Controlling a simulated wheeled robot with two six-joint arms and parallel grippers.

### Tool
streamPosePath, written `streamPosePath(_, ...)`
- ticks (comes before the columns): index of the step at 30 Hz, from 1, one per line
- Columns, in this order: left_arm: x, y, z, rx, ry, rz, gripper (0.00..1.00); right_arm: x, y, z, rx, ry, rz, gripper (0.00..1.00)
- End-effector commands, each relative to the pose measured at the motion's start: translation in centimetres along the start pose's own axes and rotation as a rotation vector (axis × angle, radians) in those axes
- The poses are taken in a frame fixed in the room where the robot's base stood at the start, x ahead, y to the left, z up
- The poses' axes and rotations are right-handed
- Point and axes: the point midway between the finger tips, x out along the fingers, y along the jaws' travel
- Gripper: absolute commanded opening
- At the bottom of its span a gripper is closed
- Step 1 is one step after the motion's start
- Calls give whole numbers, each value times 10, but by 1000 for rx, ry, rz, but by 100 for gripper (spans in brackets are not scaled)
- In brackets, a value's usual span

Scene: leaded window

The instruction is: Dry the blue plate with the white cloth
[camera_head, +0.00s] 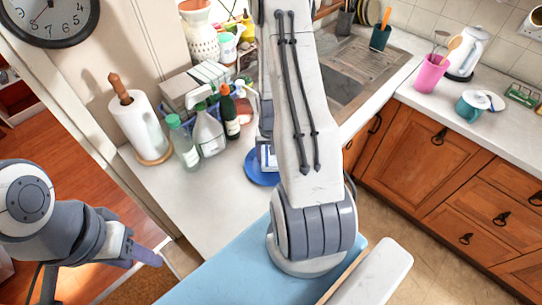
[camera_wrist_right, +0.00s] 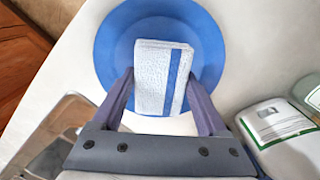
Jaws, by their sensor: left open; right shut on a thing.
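The blue plate (camera_head: 252,168) lies on the white counter, largely hidden behind my right arm in the head view. The right wrist view shows more of the plate (camera_wrist_right: 112,45). The white cloth (camera_wrist_right: 155,62), folded into a rectangle with a blue stripe, is over the middle of the plate. My right gripper (camera_wrist_right: 161,88) is shut on the cloth, one finger on each side; I cannot tell if the cloth touches the plate. A bit of the cloth (camera_head: 266,155) shows in the head view. My left gripper (camera_head: 148,256) is open and empty at the lower left, away from the counter.
Bottles, including a green-capped one (camera_head: 184,143) and a white one (camera_head: 208,131), stand left of the plate near a paper towel roll (camera_head: 140,122). The sink (camera_head: 345,85) lies to the right. A light blue surface (camera_head: 235,262) is in front.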

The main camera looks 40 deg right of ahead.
Motion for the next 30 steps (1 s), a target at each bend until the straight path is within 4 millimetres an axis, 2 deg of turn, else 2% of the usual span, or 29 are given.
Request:
streamPosePath(1,-9,1,0,1,0,0,50,-10,0,0,0,0,0,32)
streamPosePath(18,-52,4,-3,3,0,0,50,-65,0,0,0,-1,0,32)
streamPosePath(30,-52,4,-3,2,0,0,50,-65,0,0,0,-1,0,32)
